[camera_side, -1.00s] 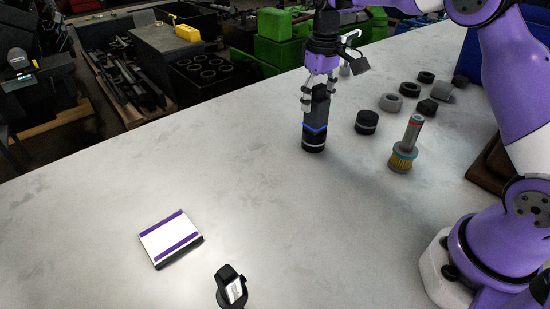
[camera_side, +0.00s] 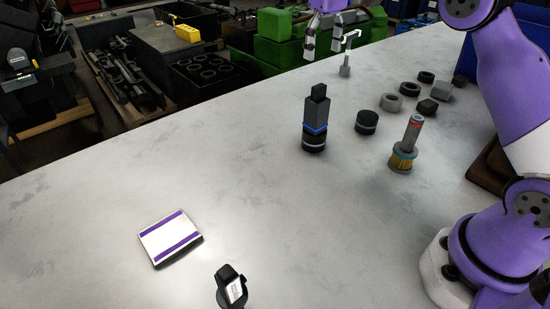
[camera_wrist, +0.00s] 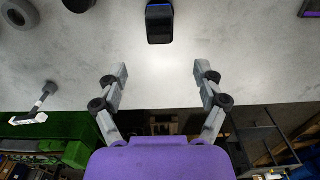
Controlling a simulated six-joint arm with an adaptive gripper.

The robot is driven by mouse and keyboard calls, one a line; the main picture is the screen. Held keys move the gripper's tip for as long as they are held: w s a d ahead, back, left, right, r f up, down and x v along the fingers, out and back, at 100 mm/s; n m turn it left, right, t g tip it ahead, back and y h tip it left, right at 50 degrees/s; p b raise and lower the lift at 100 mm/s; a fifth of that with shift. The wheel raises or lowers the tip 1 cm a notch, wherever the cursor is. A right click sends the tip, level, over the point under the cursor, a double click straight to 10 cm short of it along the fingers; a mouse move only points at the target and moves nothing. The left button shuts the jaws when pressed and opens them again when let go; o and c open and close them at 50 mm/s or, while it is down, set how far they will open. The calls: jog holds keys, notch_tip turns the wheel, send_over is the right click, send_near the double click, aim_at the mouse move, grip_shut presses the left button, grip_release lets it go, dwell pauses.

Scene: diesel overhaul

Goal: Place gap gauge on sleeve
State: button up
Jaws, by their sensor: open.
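The gap gauge (camera_side: 316,108), a grey block with a black top and a blue band near its foot, stands upright on a black round sleeve (camera_side: 313,142) with a pale line around it. In the wrist view the gauge (camera_wrist: 159,22) shows at the top edge, ahead of my fingertips; the sleeve is not clear there. My gripper (camera_side: 323,48) is open and empty, above and behind the gauge in the side view, clear of it. In the wrist view my gripper (camera_wrist: 161,70) has its two fingers wide apart with bare tabletop between them.
A black cylinder (camera_side: 367,122) and a yellow-ribbed filter with a grey handle (camera_side: 404,150) stand right of the gauge. Several rings and nuts (camera_side: 391,103) lie behind. A hooked tool (camera_side: 345,66) stands near the far edge. A purple-striped pad (camera_side: 170,238) lies front left; the middle is free.

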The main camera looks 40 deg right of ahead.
jog(key=shift+r, duration=0.5)
jog(key=s+a+t, duration=0.2)
jog(key=s+a, duration=0.1)
jog(key=s, duration=0.4)
jog(key=s+a+t, duration=0.2)
jog(key=s, duration=0.5)
jog(key=s+a+f+t, duration=0.1)
jog(key=s+f, duration=0.4)
jog(key=shift+s+f+t, duration=0.3)
jog(key=shift+s, duration=0.05)
